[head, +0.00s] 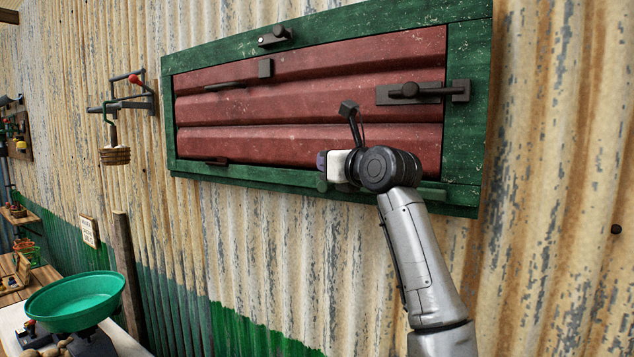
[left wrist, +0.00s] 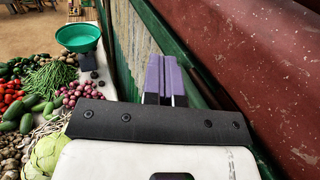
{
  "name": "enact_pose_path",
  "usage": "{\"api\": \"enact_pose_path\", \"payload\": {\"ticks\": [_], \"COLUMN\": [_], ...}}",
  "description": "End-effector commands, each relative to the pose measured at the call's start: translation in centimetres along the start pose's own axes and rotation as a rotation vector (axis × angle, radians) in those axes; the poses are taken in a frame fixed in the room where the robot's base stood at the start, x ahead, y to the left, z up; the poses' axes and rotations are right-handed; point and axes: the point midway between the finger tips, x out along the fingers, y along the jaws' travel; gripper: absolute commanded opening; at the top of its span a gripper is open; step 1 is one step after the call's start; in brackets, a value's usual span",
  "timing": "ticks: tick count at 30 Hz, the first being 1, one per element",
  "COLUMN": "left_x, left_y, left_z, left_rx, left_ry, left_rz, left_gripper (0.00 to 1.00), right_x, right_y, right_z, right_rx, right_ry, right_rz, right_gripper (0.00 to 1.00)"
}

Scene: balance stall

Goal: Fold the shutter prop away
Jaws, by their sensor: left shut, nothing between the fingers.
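The red shutter (head: 300,105) sits inside its green wooden frame (head: 330,33) on the wall and looks closed. A green bar (head: 432,193) lies along the lower frame behind my arm and may be the prop; my arm hides its middle. My left gripper (head: 321,163) is at the shutter's lower edge, in front of the lower frame. Its purple fingers are together and empty, as the left wrist view (left wrist: 163,78) also shows, with the red shutter close on the right. I cannot tell whether they touch anything. My right gripper is not in view.
A dark latch (head: 420,91) is on the shutter's right side, and a dark catch (head: 273,36) is on the top frame. A wall bracket with a red knob (head: 134,79) is at left. A green pan (head: 75,301) stands below; vegetables (left wrist: 50,85) fill the stall's left side.

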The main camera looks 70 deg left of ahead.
Motion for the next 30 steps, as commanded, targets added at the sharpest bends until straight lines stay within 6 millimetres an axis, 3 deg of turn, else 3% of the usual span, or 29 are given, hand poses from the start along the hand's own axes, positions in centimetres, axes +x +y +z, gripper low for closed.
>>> {"api": "enact_pose_path", "payload": {"ticks": [6, 15, 30], "left_x": [-4.0, -7.6, -8.8], "left_y": [-0.8, -1.6, -1.8], "left_z": [2.5, 4.7, 5.4], "left_rx": [-0.002, -0.001, -0.002], "left_ry": [0.001, 0.002, 0.002], "left_rz": [-0.001, 0.001, 0.003], "left_gripper": [0.0, 0.0, 0.0], "right_x": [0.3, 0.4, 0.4], "right_y": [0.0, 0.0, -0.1], "right_z": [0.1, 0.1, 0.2], "right_rx": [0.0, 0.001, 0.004], "right_ry": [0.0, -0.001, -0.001], "right_rz": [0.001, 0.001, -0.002], "right_gripper": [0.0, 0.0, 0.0]}}
